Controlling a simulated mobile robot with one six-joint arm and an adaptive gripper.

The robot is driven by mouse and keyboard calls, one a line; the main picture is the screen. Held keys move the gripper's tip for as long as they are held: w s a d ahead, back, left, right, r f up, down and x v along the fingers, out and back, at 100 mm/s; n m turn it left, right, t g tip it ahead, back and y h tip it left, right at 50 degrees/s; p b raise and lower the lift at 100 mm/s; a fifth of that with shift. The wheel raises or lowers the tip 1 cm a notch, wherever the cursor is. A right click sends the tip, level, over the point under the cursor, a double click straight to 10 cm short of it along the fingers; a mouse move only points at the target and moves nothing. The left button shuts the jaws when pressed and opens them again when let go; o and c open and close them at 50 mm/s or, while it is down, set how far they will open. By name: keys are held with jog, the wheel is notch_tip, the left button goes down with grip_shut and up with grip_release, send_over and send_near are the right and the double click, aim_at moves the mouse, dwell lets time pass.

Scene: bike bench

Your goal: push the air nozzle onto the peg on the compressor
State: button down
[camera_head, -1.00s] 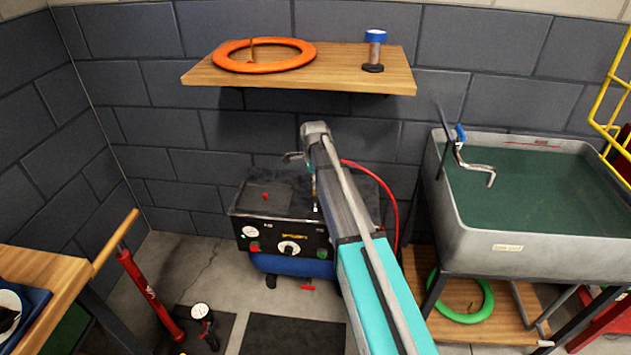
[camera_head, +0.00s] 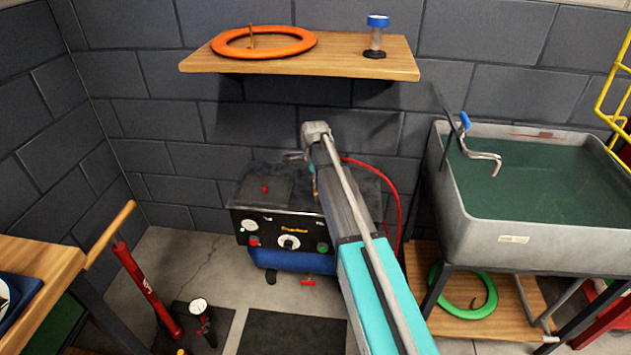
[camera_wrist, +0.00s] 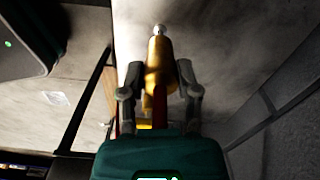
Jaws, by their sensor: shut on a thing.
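The compressor (camera_head: 282,222) stands on the floor by the back wall in the head view, with a black top, a front panel of gauges and knobs, and a blue tank below. A small red piece (camera_head: 265,188) stands on its top; I cannot tell whether it is the peg. The brass air nozzle (camera_wrist: 158,55), with a silver tip, is in the wrist view. My gripper (camera_wrist: 160,78) is shut on it, one finger on each side. In the head view my arm hides most of the gripper and nozzle, over the compressor's right part.
A red hose (camera_head: 390,190) curves behind my arm. A wooden shelf (camera_head: 340,62) with an orange ring (camera_head: 222,45) is above. A grey sink (camera_head: 480,240) stands close on the right. A red pump (camera_head: 150,290) stands left; the floor between has some free room.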

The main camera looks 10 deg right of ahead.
jog(key=shift+f+b, duration=1.65)
dwell(1.4)
jog(key=shift+c, duration=1.3)
grip_release()
jog(key=shift+r, duration=0.2)
